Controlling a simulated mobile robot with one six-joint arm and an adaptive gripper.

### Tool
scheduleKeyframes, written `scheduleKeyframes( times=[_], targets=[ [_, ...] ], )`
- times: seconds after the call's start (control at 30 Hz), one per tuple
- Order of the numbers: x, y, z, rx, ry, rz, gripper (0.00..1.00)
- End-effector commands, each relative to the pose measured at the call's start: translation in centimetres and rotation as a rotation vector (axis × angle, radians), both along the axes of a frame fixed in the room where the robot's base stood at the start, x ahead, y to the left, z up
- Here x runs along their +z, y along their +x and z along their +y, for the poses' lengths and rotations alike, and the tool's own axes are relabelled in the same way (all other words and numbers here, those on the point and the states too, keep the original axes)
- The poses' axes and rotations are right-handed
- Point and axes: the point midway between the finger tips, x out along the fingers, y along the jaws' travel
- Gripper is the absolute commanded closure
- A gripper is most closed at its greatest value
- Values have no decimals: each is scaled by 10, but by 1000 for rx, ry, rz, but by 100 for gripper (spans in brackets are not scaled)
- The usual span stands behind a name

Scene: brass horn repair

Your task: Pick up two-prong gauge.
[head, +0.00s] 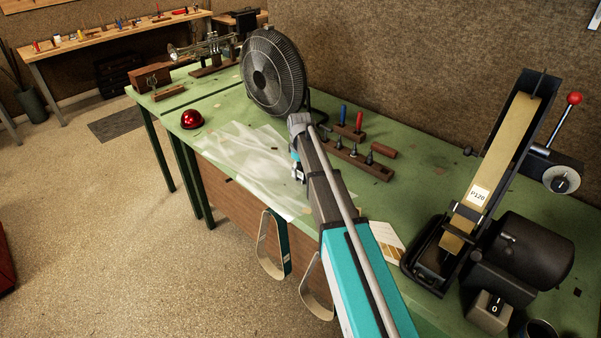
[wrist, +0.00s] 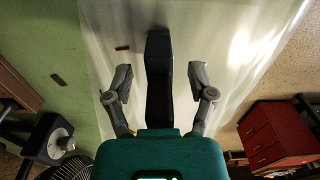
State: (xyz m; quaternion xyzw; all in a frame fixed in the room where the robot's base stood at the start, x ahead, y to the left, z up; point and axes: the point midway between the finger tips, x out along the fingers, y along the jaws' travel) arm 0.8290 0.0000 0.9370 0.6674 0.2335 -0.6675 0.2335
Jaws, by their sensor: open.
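I cannot pick out the two-prong gauge with certainty in either view. My gripper (wrist: 160,82) is open in the wrist view, its two grey fingers apart above the clear sheet. A long dark shape (wrist: 160,75) shows between the fingers; I cannot tell whether it is a separate thing or part of the gripper. In the head view my gripper (head: 299,172) is partly hidden by my arm, over the sheet near the bench's front edge. A small metal piece (head: 152,80) stands at a wooden block at the bench's far left, too small to make out.
The green bench (head: 420,160) carries a black fan (head: 273,72), a red dome (head: 191,119), wooden tool racks (head: 355,158) and a belt sander (head: 500,170). The clear sheet (head: 235,150) lies on the front part. Belts (head: 272,245) hang at the front. A red cabinet (wrist: 275,135) stands on the floor.

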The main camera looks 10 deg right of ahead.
Motion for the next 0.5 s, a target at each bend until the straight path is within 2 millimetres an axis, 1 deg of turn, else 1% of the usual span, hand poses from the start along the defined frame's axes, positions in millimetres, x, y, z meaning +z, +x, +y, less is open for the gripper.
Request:
scheduleKeyframes(
  times=[0.27, 0.3, 0.47, 0.5],
  targets=[
    [0, 0, 0, 0, 0, 0, 29],
    [0, 0, 0, 0, 0, 0, 36],
    [0, 0, 0, 0, 0, 0, 66],
    [0, 0, 0, 0, 0, 0, 73]
  ],
)
